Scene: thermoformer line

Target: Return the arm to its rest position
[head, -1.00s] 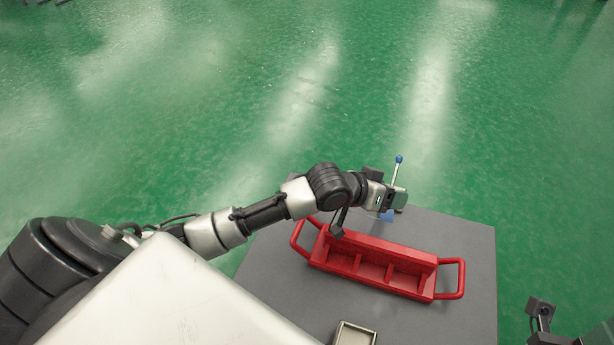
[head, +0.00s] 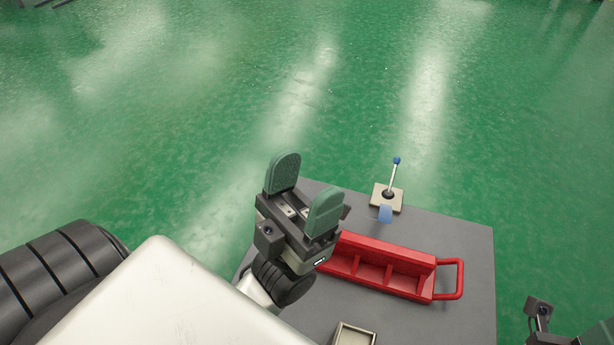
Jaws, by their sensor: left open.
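My left gripper (head: 304,189) is raised above the left side of the grey table, with its two green finger pads spread apart and nothing between them. It covers the left end of the red tray from this view. My left arm (head: 265,290) is folded back towards my body. My right gripper shows only in part at the lower right corner (head: 596,334); its fingers cannot be made out clearly.
The red tray (head: 447,262) with compartments lies on the grey table (head: 462,238). Behind it stands a lever with a blue knob (head: 396,161) on a beige base, beside a small blue piece (head: 385,213). A small beige tray (head: 343,340) is at the front. Green floor surrounds the table.

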